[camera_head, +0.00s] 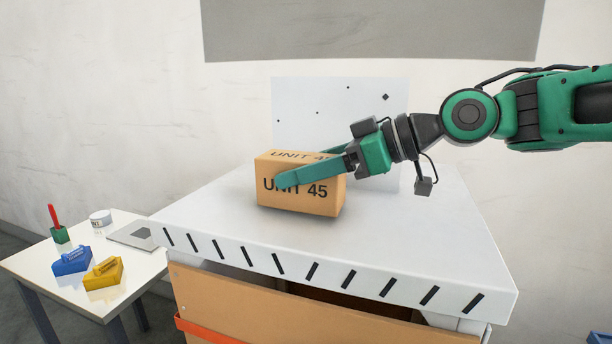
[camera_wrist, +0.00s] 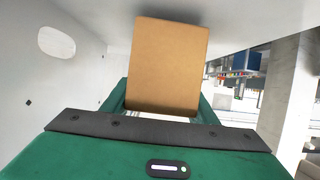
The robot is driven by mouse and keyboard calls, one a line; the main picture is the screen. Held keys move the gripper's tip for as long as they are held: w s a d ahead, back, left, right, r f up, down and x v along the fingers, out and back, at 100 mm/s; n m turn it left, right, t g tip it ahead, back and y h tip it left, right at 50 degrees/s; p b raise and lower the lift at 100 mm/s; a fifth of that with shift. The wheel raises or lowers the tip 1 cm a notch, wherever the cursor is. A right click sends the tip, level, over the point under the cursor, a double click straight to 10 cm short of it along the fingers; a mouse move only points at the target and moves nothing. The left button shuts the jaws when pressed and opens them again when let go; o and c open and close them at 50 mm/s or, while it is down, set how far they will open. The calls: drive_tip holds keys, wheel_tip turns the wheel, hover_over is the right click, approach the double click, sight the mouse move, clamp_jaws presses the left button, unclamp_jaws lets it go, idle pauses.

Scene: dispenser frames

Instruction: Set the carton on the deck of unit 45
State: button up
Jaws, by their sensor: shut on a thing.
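The carton (camera_head: 325,201) is a tan box marked "UNIT 45" on its front and top. In the head view it is over the middle of the white deck (camera_head: 400,250), upright, with its base at or very close to the surface; I cannot tell for sure that it touches. My gripper (camera_head: 290,172) reaches in from the right and is shut on the carton, one green finger across its front face. The far finger is mostly hidden behind the carton. In the wrist view the carton (camera_wrist: 167,65) fills the space between the green fingers.
A white back panel (camera_head: 300,110) rises behind the deck. Slanted black marks line the deck's front edge. A low side table (camera_head: 40,262) at left holds a blue block (camera_head: 72,262), a yellow block (camera_head: 103,274), a green holder (camera_head: 60,235) and a white tub (camera_head: 100,218). The deck around the carton is clear.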

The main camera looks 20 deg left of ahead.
drive_tip(key=shift+f, duration=0.4)
drive_tip(key=shift+f, duration=0.1)
drive_tip(key=o, duration=1.4)
drive_tip(key=v, duration=1.2)
